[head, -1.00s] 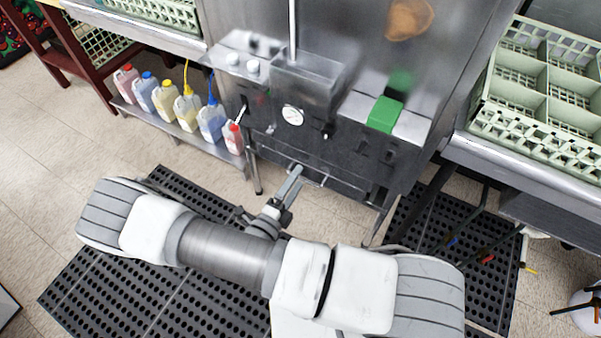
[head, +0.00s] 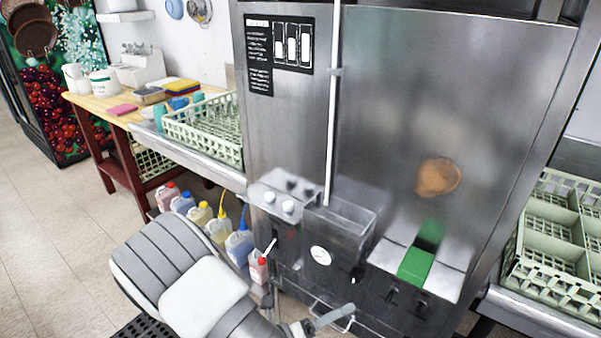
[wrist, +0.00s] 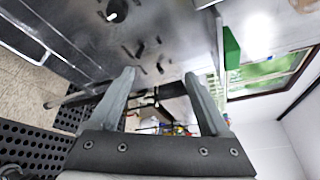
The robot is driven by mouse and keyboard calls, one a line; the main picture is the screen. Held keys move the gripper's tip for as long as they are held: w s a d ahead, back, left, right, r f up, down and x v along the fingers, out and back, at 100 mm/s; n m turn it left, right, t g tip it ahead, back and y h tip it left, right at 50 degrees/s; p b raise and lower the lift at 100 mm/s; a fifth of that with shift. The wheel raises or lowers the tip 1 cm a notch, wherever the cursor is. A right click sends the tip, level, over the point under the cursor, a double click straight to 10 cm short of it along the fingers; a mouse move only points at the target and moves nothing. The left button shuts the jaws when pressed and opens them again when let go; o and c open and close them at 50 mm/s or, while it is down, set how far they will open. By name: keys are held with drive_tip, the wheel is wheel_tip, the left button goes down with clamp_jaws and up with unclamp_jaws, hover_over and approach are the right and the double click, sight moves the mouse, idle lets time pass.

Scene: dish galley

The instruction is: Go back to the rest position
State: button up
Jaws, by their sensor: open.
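My gripper (head: 332,318) is low in the head view, in front of the lower front of the steel dish machine (head: 310,110). In the wrist view my gripper (wrist: 160,76) shows two grey fingers spread apart with nothing between them. The machine's dark front panel (wrist: 75,35) is close beyond the fingers there. I cannot tell whether a finger touches the machine.
Several bottles with coloured caps (head: 240,247) stand left of the machine, near my arm. A green block (head: 415,265) is on the machine's front ledge. Green racks stand left (head: 205,128) and right (head: 548,248). Open tiled floor (head: 50,240) lies at the left.

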drive_tip(key=s+d+r+n+g+y+p, duration=0.1)
drive_tip(key=s+r+n+y, duration=0.3)
drive_tip(key=r+n, duration=0.6)
drive_tip(key=s+d+r+n+g+y+p, duration=0.1)
drive_tip(key=s+d+r+n+y, duration=0.2)
drive_tip(key=r+n, duration=0.8)
drive_tip(key=s+d+r+n+y+p, duration=0.1)
drive_tip(key=s+r+n+y, duration=0.4)
drive_tip(key=r+n, duration=0.6)
drive_tip(key=d+n+y, duration=0.1)
drive_tip(key=n, duration=0.2)
drive_tip(key=shift+s+d+r+g+y, duration=0.2)
drive_tip(key=shift+s+g+y, duration=0.2)
